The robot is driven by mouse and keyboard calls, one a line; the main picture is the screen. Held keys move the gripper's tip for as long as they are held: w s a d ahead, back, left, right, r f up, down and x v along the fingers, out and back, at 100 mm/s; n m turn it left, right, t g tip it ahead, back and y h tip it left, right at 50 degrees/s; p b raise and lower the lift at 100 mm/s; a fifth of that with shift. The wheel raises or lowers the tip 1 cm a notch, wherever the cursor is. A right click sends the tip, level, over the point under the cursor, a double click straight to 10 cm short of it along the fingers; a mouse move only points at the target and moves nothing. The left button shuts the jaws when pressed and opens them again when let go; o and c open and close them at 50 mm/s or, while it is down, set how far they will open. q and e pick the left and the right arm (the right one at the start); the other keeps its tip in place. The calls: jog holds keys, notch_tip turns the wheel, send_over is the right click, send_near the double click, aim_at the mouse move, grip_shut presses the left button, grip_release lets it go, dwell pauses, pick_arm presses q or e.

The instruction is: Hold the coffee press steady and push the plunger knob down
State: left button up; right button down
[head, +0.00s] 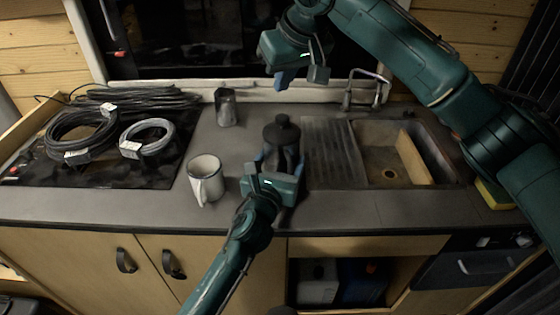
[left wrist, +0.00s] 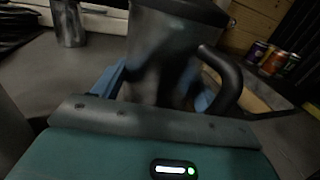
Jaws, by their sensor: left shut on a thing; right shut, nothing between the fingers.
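The coffee press (head: 281,136) stands upright on the grey counter, with a dark body and black lid. Its round black plunger knob (head: 282,120) is on top. In the left wrist view the press body (left wrist: 160,62) is close up, with its curved black handle (left wrist: 226,78) on the right; the knob is out of that view. My left gripper (head: 279,163) is shut on the press body, blue fingers on either side, also seen in the left wrist view (left wrist: 158,92). My right gripper (head: 284,82) is shut and empty, pointing down above the knob and apart from it.
A white mug (head: 206,180) stands left of the press and a grey metal pot (head: 225,107) behind it. Cable coils (head: 80,135) lie on the dark hob. A sink (head: 392,155) with a tap (head: 366,88) is to the right. Several cans (left wrist: 272,58) show in the left wrist view.

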pick_arm(q)
jog(key=shift+f, duration=0.1)
jog(key=o, duration=1.5)
jog(key=shift+c, duration=0.2)
jog(key=shift+s, duration=0.1)
